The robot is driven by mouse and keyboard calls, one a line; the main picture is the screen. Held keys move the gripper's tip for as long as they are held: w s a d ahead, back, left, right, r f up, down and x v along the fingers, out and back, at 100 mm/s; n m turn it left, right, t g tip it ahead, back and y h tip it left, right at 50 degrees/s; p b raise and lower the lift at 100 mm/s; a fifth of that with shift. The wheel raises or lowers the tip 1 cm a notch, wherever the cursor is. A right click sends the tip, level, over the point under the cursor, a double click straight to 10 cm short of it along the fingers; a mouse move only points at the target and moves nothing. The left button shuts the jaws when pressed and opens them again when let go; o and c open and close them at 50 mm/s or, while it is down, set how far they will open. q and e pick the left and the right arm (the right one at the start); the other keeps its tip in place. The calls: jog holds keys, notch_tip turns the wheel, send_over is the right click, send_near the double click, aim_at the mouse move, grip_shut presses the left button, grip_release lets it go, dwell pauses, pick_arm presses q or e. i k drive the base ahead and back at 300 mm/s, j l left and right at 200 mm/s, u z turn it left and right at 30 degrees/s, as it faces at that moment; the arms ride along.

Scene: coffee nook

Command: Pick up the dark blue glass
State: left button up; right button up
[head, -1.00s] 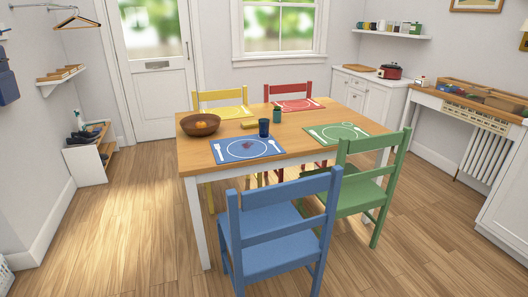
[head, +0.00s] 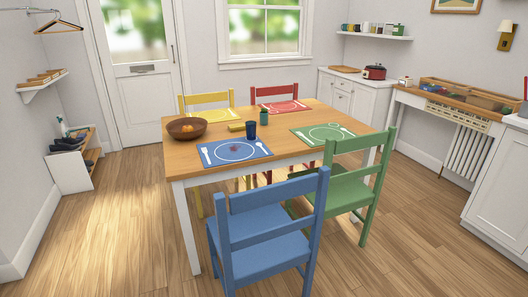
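The dark blue glass (head: 251,131) stands upright on the wooden table (head: 281,145). It is just behind the upper right part of the blue placemat (head: 213,156). A green cup (head: 263,117) stands a little behind it and to its right. Neither of my grippers shows in the head view.
A blue chair (head: 262,245) and a green chair (head: 350,185) stand at the table's near side and right. A brown bowl (head: 187,128) with orange fruit is at the table's left. Open wood floor (head: 110,230) lies left of the table.

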aim_at(251, 126)
jog(key=i+j+z, duration=0.1)
jog(key=z, duration=1.5)
jog(key=j+z, duration=0.3)
jog(key=k+j+z, duration=0.15)
jog(key=j+z, duration=0.2)
jog(key=k+j+z, duration=0.15)
jog(key=j+z, duration=0.15)
jog(key=j, duration=0.15)
jog(key=k+j+z, duration=0.2)
jog(key=j+z, duration=0.15)
jog(key=k+j+z, duration=0.3)
jog(key=i, duration=0.1)
